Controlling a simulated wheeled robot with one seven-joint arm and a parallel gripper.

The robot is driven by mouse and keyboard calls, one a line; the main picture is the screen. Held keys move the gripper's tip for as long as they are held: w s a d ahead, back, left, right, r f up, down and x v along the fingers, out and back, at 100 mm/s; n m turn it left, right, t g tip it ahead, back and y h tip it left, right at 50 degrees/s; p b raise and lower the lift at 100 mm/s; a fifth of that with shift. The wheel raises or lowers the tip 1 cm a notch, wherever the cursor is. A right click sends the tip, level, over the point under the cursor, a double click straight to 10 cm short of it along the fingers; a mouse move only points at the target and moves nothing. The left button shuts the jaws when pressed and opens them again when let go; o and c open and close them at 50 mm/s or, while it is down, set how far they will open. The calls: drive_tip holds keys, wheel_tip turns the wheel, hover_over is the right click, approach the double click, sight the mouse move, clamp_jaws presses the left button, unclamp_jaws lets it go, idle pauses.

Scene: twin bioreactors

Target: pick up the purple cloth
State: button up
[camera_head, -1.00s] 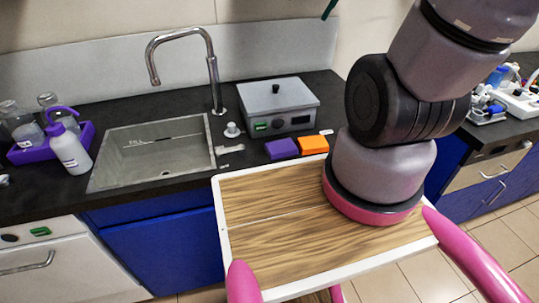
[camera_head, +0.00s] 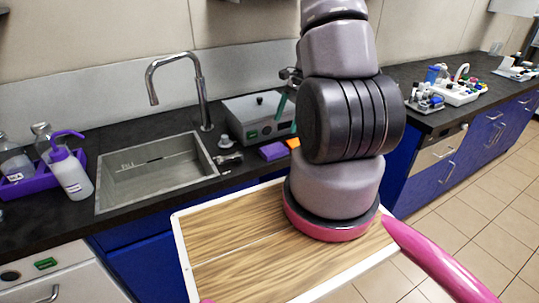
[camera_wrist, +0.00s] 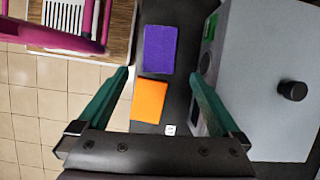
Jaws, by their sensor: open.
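The purple cloth (camera_wrist: 160,48) lies flat on the dark counter, and in the wrist view it is beyond my open fingers, near the middle. In the head view the purple cloth (camera_head: 272,151) shows in front of the grey box, partly beside my arm. An orange cloth (camera_wrist: 149,101) lies right next to it, between my fingertips in the wrist view. My gripper (camera_wrist: 163,78) is open and empty above the counter, with a green finger on either side. In the head view my arm hides most of the gripper.
A grey box with a black knob (camera_wrist: 292,90) stands close to one finger. The sink (camera_head: 155,170), tap (camera_head: 203,90) and a purple tray with bottles (camera_head: 40,180) are to the left. Coloured items (camera_head: 430,98) stand on the right counter.

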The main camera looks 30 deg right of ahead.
sight(274, 148)
drive_tip(key=x, duration=0.4)
drive_tip(key=shift+a+f, duration=0.15)
drive_tip(key=shift+f, duration=0.15)
drive_tip(key=x, duration=0.5)
drive_tip(key=shift+s+a+r, duration=0.1)
drive_tip(key=shift+a+r, duration=0.05)
drive_tip(key=shift+a, duration=0.15)
drive_tip(key=shift+f, duration=0.35)
drive_tip(key=c, duration=1.2)
drive_tip(key=shift+o, duration=0.2)
drive_tip(key=shift+r, duration=0.1)
wheel_tip(274, 148, up, 10)
drive_tip(key=shift+r, duration=0.1)
